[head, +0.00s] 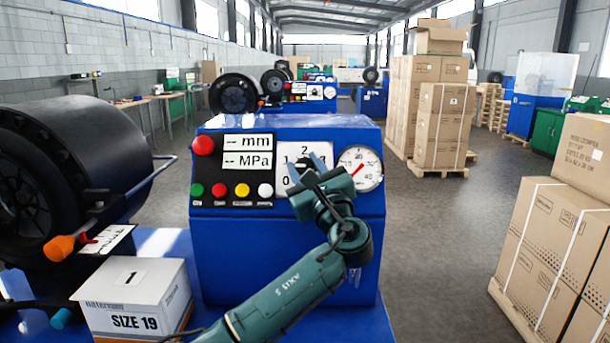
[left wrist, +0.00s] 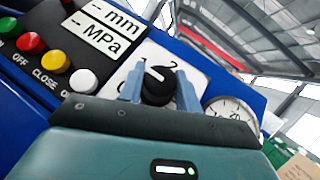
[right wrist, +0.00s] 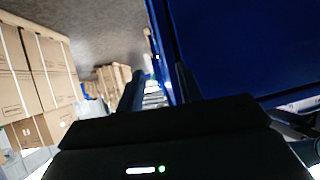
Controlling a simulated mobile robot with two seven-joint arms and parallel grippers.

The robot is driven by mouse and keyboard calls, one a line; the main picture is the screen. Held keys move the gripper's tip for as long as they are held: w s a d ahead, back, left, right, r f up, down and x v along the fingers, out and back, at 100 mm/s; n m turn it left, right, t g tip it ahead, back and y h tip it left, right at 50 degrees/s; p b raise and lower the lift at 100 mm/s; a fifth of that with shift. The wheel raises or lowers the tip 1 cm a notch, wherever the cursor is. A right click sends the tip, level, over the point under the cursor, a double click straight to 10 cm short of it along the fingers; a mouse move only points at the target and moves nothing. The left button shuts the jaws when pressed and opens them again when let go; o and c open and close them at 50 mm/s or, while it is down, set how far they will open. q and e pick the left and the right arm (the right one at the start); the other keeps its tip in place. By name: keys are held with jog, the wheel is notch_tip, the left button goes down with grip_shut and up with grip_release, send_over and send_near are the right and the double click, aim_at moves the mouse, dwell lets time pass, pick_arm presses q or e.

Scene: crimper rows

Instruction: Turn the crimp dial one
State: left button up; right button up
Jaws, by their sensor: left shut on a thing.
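The crimp dial (left wrist: 157,86) is a black knob on a white plate with numerals, and my left gripper hides most of it in the head view. In the left wrist view a white mark on the knob points up and slightly left, between or near the numerals 1 and 2; I cannot tell exactly where. My left gripper (head: 310,168) is shut on the dial, with one blue finger on each side. The white dial plate (head: 290,150) shows 2 at the top and 0 at lower left. My right gripper (right wrist: 158,88) is open and empty, beside a blue surface.
The blue control box (head: 285,250) has a display (head: 247,151), coloured buttons (head: 220,190) and a round gauge (head: 360,168). A white SIZE 19 box (head: 135,295) and a large black crimper head (head: 60,170) are at left. Strapped cartons (head: 555,250) stand at right.

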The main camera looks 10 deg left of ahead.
pick_arm(q)
jog(key=n+g+y, duration=0.1)
jog(key=n+g, duration=0.1)
jog(key=n, duration=0.1)
jog(key=n+g+y, duration=0.2)
jog(key=n+g, duration=0.1)
jog(key=shift+n+g+y+p, duration=0.3)
jog(key=shift+n+g, duration=1.1)
jog(key=shift+n, duration=0.2)
jog(key=o, duration=1)
jog(key=shift+c, duration=0.2)
jog(key=b+v, duration=0.1)
jog(key=v, duration=1.2)
jog(key=shift+b, duration=0.35)
jog(key=shift+r, duration=0.1)
